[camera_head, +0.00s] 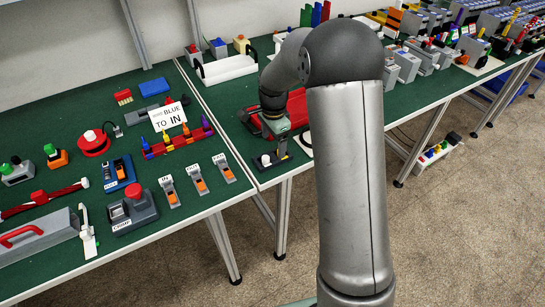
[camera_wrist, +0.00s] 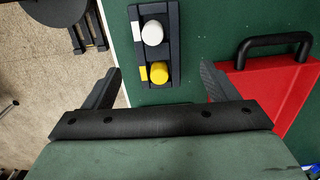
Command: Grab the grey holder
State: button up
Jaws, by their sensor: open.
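The dark grey holder (camera_wrist: 173,29) is in the upper middle of the wrist view, flat on the green table. It carries a white round cap (camera_wrist: 152,33) and a yellow round cap (camera_wrist: 159,72), each beside a label of its own colour. My gripper (camera_wrist: 161,82) is open and empty, with one finger on each side of the holder's yellow end. The gap is wider than the holder, and neither finger seems to touch it. In the head view, the holder (camera_head: 268,167) lies near the table's front edge, under my gripper (camera_head: 282,150), which partly hides it.
A red case (camera_wrist: 262,92) with a black handle lies close to the right finger in the wrist view. The table's edge lies on the left, with floor beyond. In the head view, several switches and a "BLUE TO IN" sign (camera_head: 169,117) stand on the left table.

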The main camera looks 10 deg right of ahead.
aim_at(273, 156)
jog(key=shift+s+a+f+p, duration=0.1)
jog(key=shift+f+p, duration=0.3)
jog(key=shift+f, duration=1)
jog(key=shift+s+a+f+p, duration=0.1)
jog(key=shift+f+p, duration=0.3)
jog(key=shift+f, duration=0.95)
jog(key=c, duration=1.3)
jog(key=shift+o, duration=0.2)
jog(key=shift+r, duration=0.1)
